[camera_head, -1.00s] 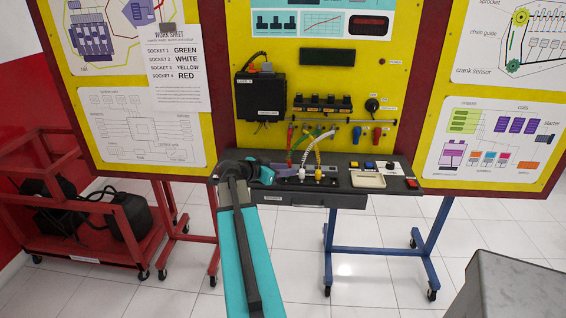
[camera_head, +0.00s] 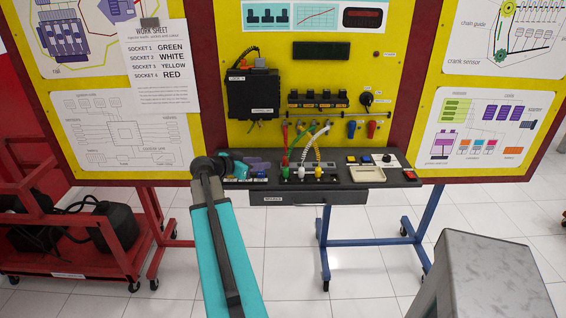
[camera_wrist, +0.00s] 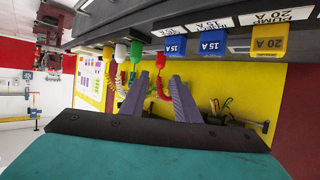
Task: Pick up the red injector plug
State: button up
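The red injector plug (camera_wrist: 160,61) shows in the wrist view on a coiled red cable, just beyond and between my fingertips. Beside the red plug are the green plug (camera_wrist: 136,50), white plug (camera_wrist: 121,50) and yellow plug (camera_wrist: 108,53), apparently seated in the bench. In the head view my gripper (camera_head: 261,165) is low over the bench, left of the green plug (camera_head: 285,173), white plug (camera_head: 301,172) and yellow plug (camera_head: 318,172). The red plug is too small to make out clearly there.
The dark bench (camera_head: 345,197) stands before the yellow panel (camera_head: 345,75). Blue fuses (camera_wrist: 212,42) and a yellow fuse (camera_wrist: 268,40) lie close by in the wrist view. A grey metal block (camera_head: 490,270) stands at lower right. A red trolley (camera_head: 90,245) is at left.

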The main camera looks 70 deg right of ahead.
jog(key=shift+w+d, duration=0.1)
jog(key=p, duration=0.2)
send_near(284, 161)
jog(key=x, duration=0.2)
jog(key=shift+d, duration=0.3)
jog(key=shift+p+x, duration=0.3)
jog(key=shift+x, duration=0.5)
jog(key=shift+a+f, duration=0.1)
jog(key=shift+f, duration=0.05)
jog(key=shift+p+x, duration=0.85)
jog(key=shift+x, duration=0.1)
jog(key=shift+p+x, duration=0.8)
jog(key=shift+x, duration=0.9)
grip_shut()
